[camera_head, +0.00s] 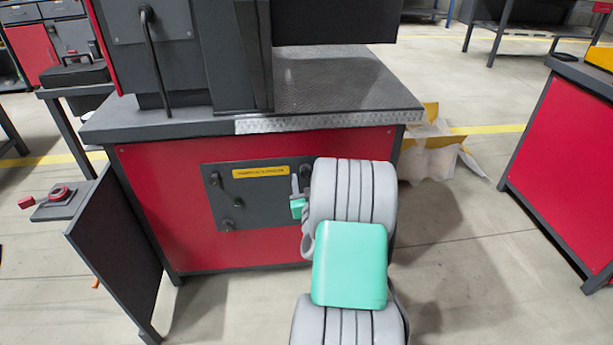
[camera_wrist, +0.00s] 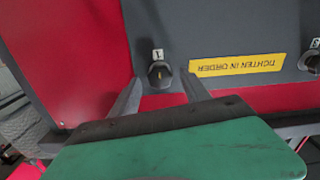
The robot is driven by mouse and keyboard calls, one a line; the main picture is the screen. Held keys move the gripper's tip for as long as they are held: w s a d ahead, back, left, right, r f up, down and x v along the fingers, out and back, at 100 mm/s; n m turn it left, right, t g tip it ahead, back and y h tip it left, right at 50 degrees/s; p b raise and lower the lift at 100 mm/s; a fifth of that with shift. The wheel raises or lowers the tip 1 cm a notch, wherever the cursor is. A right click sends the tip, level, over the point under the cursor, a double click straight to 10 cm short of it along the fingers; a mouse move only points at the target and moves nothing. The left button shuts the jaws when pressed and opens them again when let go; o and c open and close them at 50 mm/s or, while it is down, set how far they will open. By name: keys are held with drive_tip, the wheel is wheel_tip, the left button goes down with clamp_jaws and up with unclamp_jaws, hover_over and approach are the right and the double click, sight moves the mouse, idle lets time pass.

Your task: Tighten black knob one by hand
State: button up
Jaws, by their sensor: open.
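Black knob one (camera_wrist: 159,75), with a small white tag marked 1 beside it, sits on the dark grey panel (camera_wrist: 220,30). In the wrist view it appears between the two grey fingertips of my gripper (camera_wrist: 161,80), which is open and empty. Whether the fingers are level with the knob in depth is unclear. In the head view my gripper (camera_head: 297,188) is at the right side of the panel (camera_head: 260,205), in front of its upper right part. A dark knob shows there (camera_head: 306,170), partly covered by my arm.
Other black knobs are at the panel's upper left (camera_head: 215,179) and lower left (camera_head: 228,225). A yellow label (camera_head: 261,172) lies between the upper knobs. The red cabinet (camera_head: 160,190) has an open dark door (camera_head: 115,250) at left.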

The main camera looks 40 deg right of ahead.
drive_tip(key=shift+w+d, duration=0.3)
drive_tip(key=shift+w, duration=0.2)
drive_tip(key=shift+c, duration=0.5)
clamp_jaws()
drive_tip(key=shift+a, duration=0.1)
